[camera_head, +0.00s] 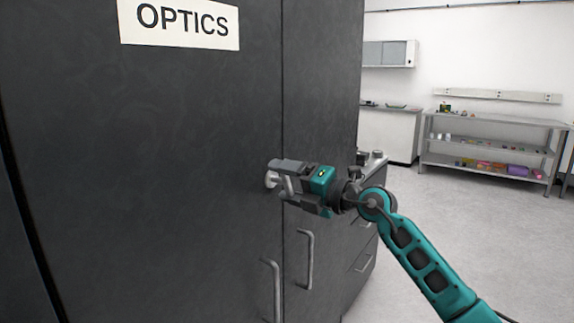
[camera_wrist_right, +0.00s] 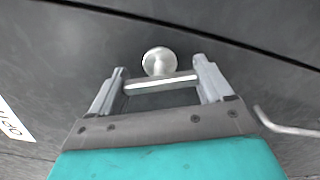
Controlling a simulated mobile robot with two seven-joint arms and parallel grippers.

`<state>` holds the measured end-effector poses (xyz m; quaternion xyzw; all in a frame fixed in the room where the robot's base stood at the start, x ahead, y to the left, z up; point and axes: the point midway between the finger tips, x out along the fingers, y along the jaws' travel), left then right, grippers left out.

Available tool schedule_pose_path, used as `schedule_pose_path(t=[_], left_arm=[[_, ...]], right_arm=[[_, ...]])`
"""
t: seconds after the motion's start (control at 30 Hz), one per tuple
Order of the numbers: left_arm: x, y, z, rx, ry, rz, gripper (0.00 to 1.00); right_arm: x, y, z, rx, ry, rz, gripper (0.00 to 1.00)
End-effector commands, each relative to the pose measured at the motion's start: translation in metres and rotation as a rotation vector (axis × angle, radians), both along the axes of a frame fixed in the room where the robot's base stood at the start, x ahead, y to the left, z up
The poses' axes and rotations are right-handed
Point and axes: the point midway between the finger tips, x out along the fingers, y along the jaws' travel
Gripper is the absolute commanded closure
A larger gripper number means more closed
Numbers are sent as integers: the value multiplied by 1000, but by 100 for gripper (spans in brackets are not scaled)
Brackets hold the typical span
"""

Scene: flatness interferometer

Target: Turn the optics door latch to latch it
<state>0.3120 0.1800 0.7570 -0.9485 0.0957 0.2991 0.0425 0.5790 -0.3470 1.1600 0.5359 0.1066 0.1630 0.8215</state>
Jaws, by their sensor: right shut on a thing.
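The dark optics cabinet door (camera_head: 150,140) fills the left of the head view and carries a white OPTICS sign (camera_head: 187,22). The optics door latch (camera_head: 270,179) is a pale metal piece near the door's right edge, partly hidden by my right gripper (camera_head: 278,179). In the right wrist view the latch shows a round metal hub (camera_wrist_right: 157,58) and a bar (camera_wrist_right: 160,84) lying across between the fingers. My right gripper (camera_wrist_right: 159,76) is shut on this bar, with a finger at each end. The bar's exact angle on the door is hard to tell. My left gripper is out of view.
Two vertical pull handles, one (camera_head: 272,287) on the optics door and one (camera_head: 306,260) on the neighbouring panel, stand out below my right gripper. A drawer unit (camera_head: 364,255) is just to the right. Open floor (camera_head: 455,235) leads to a shelf rack (camera_head: 490,165).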

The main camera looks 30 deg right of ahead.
Motion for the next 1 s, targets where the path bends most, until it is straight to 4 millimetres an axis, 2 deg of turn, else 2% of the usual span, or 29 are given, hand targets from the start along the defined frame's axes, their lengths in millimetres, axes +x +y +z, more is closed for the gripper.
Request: schedule_pose_path(t=[0.03,0.2,0.6,1.0], left_arm=[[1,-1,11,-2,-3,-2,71],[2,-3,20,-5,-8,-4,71],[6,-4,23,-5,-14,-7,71],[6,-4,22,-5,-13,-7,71]], right_arm=[[0,0,4,41,18,1,51],[0,0,1,163,67,0,51],[0,0,0,330,135,-1,51],[0,0,0,356,146,-1,51]])
